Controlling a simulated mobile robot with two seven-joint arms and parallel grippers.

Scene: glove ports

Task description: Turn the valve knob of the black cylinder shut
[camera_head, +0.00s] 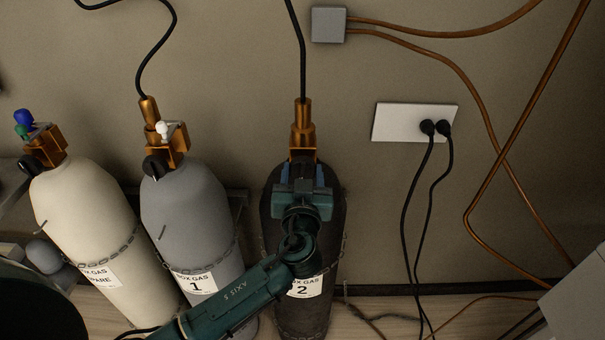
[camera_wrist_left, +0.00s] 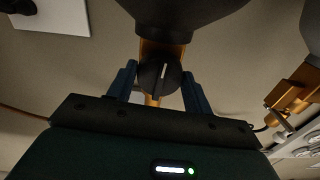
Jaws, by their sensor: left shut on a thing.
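The black cylinder (camera_head: 270,215) stands against the wall, labelled 2, with a brass valve (camera_head: 303,135) on top and a black hose rising from it. My left gripper (camera_head: 303,175) is at its valve, in front of the cylinder's shoulder. In the left wrist view the round black valve knob (camera_wrist_left: 158,78) sits between the two blue fingers of my left gripper (camera_wrist_left: 159,84), which is shut on it. A pale line on the knob's face runs nearly upright in that view. In the head view the gripper hides the knob. My right gripper is not in view.
A grey cylinder (camera_head: 190,215) labelled 1 and a cream spare cylinder (camera_head: 85,225) stand to the left, chained. A white wall socket plate (camera_head: 395,122) with two black plugs and copper-coloured lines are to the right. The wall between is clear.

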